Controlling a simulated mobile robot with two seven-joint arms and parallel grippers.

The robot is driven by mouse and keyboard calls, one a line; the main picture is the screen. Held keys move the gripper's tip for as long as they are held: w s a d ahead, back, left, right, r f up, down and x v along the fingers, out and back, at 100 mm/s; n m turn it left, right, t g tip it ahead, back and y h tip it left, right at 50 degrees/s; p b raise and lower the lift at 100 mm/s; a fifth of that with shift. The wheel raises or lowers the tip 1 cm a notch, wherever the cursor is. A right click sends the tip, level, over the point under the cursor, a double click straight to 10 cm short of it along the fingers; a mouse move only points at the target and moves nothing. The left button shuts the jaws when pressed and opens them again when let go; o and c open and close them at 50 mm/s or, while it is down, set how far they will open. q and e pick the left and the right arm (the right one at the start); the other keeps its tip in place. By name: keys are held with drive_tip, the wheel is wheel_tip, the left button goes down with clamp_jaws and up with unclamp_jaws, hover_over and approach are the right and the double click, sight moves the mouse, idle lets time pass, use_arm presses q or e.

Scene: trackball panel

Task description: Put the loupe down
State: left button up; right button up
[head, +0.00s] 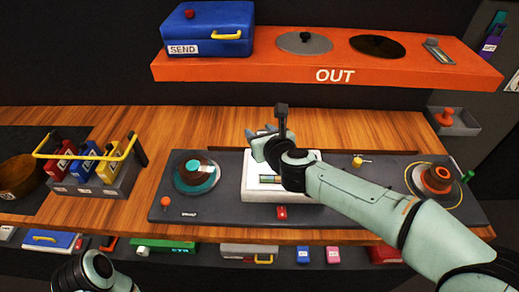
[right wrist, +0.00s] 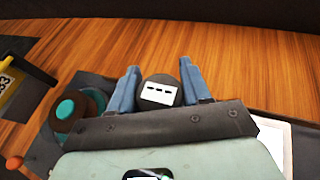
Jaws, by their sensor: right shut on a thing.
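My right gripper (head: 262,137) is over the back edge of the dark trackball panel (head: 225,213), near a white square pad (head: 252,196). In the right wrist view its blue fingers (right wrist: 158,90) are closed on a dark rounded thing with a white label (right wrist: 160,92), which I take to be the loupe. It is held between the fingertips above the wooden counter; its underside is hidden. In the head view the gripper hides it. Part of my left arm shows at the lower left edge; its fingers are out of view.
A teal-topped dial (head: 197,172) is on the panel's left, an orange-red ball mount (head: 437,180) on its right. A rack of coloured binders (head: 95,180) stands at left. The wooden counter (head: 205,125) behind the panel is clear. An orange OUT shelf (head: 290,72) overhangs the back.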

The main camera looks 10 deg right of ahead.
use_arm(q)
drive_tip(key=shift+w+f+b, duration=0.25)
drive_tip(key=shift+f+b, duration=0.25)
drive_tip(key=shift+b, duration=0.05)
drive_tip(key=shift+w+f+b, duration=0.25)
drive_tip(key=shift+f+b, duration=0.25)
drive_tip(key=shift+b, duration=0.05)
use_arm(e)
drive_tip(key=shift+f, duration=1.7)
drive_tip(key=shift+f, duration=0.2)
use_arm(q)
drive_tip(key=shift+f+t, duration=0.15)
drive_tip(key=shift+t, duration=0.15)
use_arm(e)
drive_tip(key=o, duration=1.1)
drive_tip(key=shift+o, duration=0.2)
drive_tip(key=shift+r, duration=0.3)
drive_tip(key=p+v, duration=0.2)
drive_tip(key=v, duration=0.9)
drive_tip(key=shift+s+d+r, duration=0.1)
drive_tip(key=shift+s+r, duration=0.05)
drive_tip(key=shift+s, duration=0.35)
use_arm(q)
drive_tip(key=shift+s+r, duration=0.25)
drive_tip(key=shift+r, duration=0.3)
drive_tip(key=shift+s+r, duration=0.2)
drive_tip(key=shift+r, duration=0.35)
